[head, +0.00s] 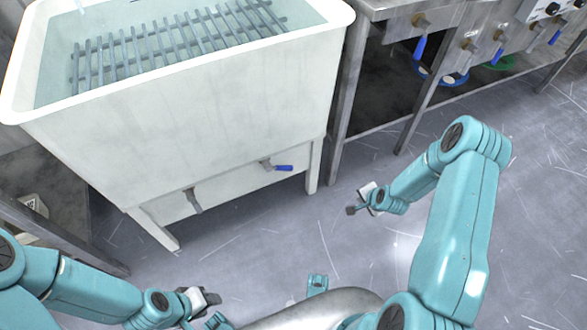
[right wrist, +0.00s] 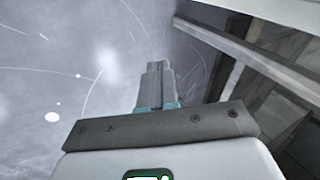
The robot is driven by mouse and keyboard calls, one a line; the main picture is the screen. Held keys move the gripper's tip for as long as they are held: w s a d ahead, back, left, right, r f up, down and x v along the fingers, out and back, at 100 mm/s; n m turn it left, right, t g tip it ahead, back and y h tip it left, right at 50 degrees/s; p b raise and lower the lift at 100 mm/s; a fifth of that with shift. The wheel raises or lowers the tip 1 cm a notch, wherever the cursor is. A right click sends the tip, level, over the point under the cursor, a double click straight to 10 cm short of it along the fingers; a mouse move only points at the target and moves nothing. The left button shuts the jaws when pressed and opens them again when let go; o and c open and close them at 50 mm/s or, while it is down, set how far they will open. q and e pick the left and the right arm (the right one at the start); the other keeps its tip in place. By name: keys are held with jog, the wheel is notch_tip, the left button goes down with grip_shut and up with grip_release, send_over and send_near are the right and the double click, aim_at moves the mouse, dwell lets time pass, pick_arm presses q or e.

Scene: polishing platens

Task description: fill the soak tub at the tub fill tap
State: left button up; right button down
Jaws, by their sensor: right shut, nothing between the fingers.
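The white soak tub (head: 190,120) stands at the upper left of the head view. Clear water (head: 190,20) covers a slatted grey rack (head: 165,45) inside it. A pale streak meets the water at the top left; I cannot tell whether it is a pour. Below the tub are a valve with a blue lever (head: 283,168) and one with a grey lever (head: 193,200). My right gripper (head: 352,209) is shut and empty, right of the blue lever and apart from it. Its closed fingers show in the right wrist view (right wrist: 160,85). My left gripper (head: 214,299) is low, its jaw state unclear.
A steel bench (head: 375,8) to the right carries several taps with blue levers (head: 420,47). Blue and green round items (head: 440,77) lie beneath it. A metal frame (head: 60,235) stands at the left. The scratched grey floor (head: 270,230) before the tub is clear.

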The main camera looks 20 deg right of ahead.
aim_at(280, 168)
jog(key=w+a+r+n+t+y+b, duration=0.4)
jog(key=w+a+r+n+t+y, duration=0.2)
jog(key=w+a+r+n, duration=0.45)
jog(key=w+a+f+n+b, duration=0.2)
jog(key=w+a+f+b, duration=0.3)
jog(key=w+a+f, duration=0.1)
jog(key=shift+x, duration=0.95)
jog(key=shift+d+f, duration=0.1)
jog(key=shift+d, duration=0.15)
